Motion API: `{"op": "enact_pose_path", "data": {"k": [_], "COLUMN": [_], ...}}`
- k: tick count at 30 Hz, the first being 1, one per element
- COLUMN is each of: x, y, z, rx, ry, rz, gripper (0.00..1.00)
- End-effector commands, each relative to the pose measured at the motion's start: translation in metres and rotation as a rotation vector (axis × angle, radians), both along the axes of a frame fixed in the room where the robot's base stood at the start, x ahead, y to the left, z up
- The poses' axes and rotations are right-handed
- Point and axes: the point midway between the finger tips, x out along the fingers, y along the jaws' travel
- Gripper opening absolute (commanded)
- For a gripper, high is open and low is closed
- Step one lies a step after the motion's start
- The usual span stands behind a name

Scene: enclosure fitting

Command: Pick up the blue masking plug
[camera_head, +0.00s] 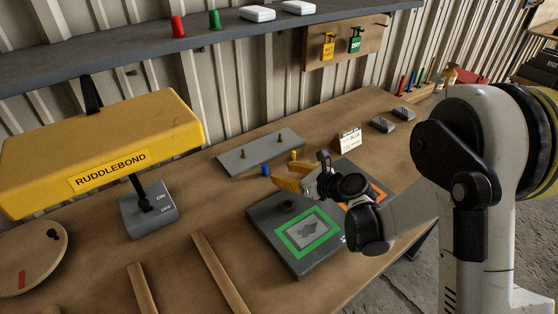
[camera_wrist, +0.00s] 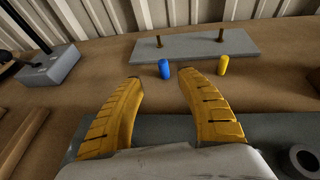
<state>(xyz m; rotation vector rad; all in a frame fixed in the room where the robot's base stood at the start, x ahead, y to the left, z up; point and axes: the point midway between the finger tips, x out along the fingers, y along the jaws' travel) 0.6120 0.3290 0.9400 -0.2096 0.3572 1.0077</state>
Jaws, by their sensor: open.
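The blue masking plug (camera_wrist: 164,69) stands upright on the wooden bench, just in front of a grey plate with two pegs. It also shows in the head view (camera_head: 265,170). In the wrist view it lies ahead of my gripper (camera_wrist: 160,88), between the lines of the two yellow fingers and a little beyond their tips. My gripper, also in the head view (camera_head: 273,174), is open and empty. A yellow plug (camera_wrist: 223,65) stands to the right of the blue one, beyond the right fingertip; it shows in the head view too (camera_head: 293,156).
The grey pegged plate (camera_wrist: 198,50) lies right behind the plugs. A grey panel with a green-framed area (camera_head: 283,237) lies under my arm. A yellow RUDDLEBOND lamp (camera_head: 100,150) overhangs the left; a switch box (camera_head: 150,210) stands below it. Red and green plugs (camera_head: 214,19) stand on the shelf.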

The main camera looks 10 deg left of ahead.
Motion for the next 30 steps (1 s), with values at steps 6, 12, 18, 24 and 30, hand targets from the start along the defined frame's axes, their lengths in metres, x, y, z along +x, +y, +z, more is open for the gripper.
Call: {"op": "enact_pose_path", "data": {"k": [6, 12, 18, 24, 30], "x": [0.011, 0.026, 0.036, 0.052, 0.055], "y": [0.02, 0.043, 0.057, 0.08, 0.084], "z": [-0.013, -0.024, -0.032, -0.045, -0.044], "rx": [0.01, 0.009, 0.007, 0.007, 0.007], "ry": [0.01, 0.009, 0.007, 0.008, 0.007], "rz": [-0.001, -0.002, -0.001, -0.001, -0.003], "gripper": [0.45, 0.45, 0.45, 0.45, 0.45]}}
